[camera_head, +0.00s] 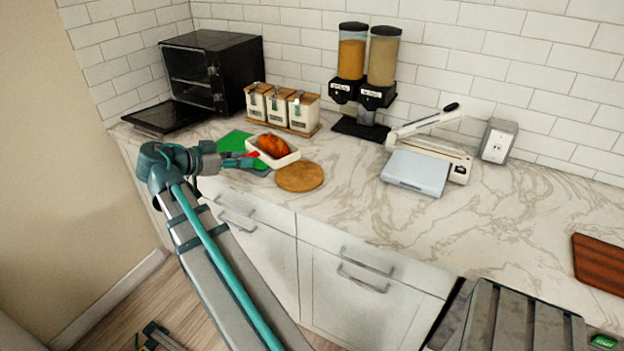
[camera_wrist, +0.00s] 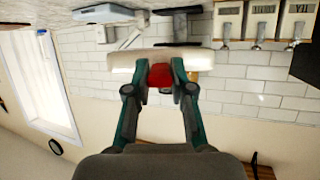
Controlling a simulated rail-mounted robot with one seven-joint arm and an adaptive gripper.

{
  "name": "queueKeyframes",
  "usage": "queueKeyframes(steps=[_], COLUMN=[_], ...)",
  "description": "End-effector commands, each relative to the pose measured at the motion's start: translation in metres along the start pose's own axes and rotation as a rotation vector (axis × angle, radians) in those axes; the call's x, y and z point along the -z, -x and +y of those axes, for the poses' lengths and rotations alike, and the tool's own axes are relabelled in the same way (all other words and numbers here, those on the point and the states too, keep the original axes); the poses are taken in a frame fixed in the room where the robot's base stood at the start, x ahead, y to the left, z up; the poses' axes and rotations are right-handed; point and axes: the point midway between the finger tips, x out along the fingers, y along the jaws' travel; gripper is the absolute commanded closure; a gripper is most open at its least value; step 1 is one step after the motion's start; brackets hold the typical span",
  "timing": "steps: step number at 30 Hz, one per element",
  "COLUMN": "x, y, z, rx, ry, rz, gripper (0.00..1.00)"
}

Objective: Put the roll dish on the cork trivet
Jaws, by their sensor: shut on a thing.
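The roll dish (camera_head: 286,160) is a white rectangular dish with orange-brown rolls (camera_head: 272,145) in it. In the head view it overlaps the right part of a green mat, just behind and left of the cork trivet. The cork trivet (camera_head: 300,177) is a flat round brown disc on the counter, with nothing seen on it. My gripper (camera_head: 249,155) reaches in from the left and is shut on the dish's near-left side. The upside-down wrist view shows the fingers (camera_wrist: 160,78) at the white dish (camera_wrist: 122,62), with a red piece between them. Whether the dish touches the mat is unclear.
The green mat (camera_head: 233,142) lies left of the trivet. Canisters (camera_head: 281,108) on a wooden tray and two dispensers (camera_head: 366,70) stand behind. A black oven (camera_head: 205,75) has its door down at left. A white appliance (camera_head: 417,172) stands right; counter between it and the trivet is clear.

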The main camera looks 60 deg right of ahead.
Motion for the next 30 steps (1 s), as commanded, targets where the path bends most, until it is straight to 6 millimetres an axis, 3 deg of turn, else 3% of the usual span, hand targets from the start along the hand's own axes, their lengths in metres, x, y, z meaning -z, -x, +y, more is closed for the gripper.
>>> queueKeyframes(steps=[7, 18, 24, 30], x=[0.002, 0.000, -0.021, -0.033], y=[-0.018, -0.103, -0.136, -0.156], z=[0.005, -0.008, -0.013, -0.015], rx=[-0.049, -0.050, -0.048, -0.047], ry=[-0.019, -0.018, -0.016, -0.018], rz=[0.003, 0.002, 0.002, 0.002], gripper=[1.00, 1.00, 1.00, 1.00])
